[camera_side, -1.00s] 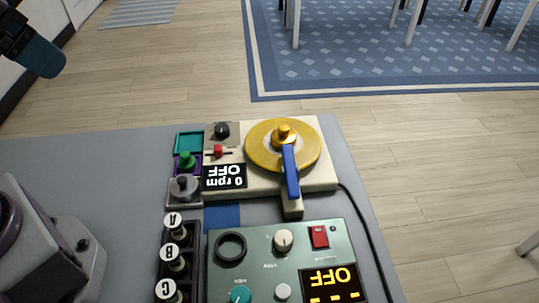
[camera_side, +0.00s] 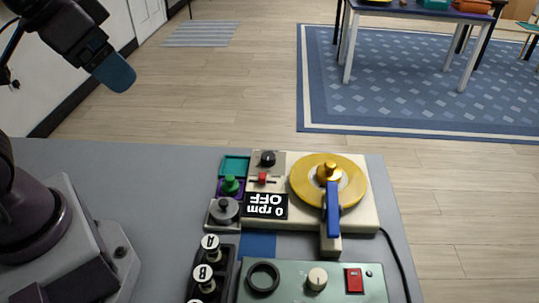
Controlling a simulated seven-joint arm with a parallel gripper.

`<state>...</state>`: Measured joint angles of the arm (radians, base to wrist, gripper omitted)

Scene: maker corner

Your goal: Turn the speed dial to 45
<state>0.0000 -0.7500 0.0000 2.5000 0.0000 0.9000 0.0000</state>
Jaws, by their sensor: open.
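A cream device with a yellow round platter (camera_side: 307,185) stands on the grey table. Its black display (camera_side: 266,206) reads "0 rpm" and "OFF", upside down in this view. A black dial (camera_side: 267,158) sits at the device's back left corner, above a small red slider (camera_side: 262,178); it looks like the speed dial, though no marks around it are readable. A blue lever (camera_side: 332,196) lies over the platter's near edge. My gripper (camera_side: 118,76), dark with a blue end, is at the upper left, high and well apart from the device. It is open and holds nothing visible.
A green box (camera_side: 335,279) with a cream knob and red switch stands in front. Black lettered plungers (camera_side: 211,250) stand left of it. Small coloured trays (camera_side: 231,186) with knobbed weights adjoin the device. A black cable runs along the right edge. The table's left middle is clear.

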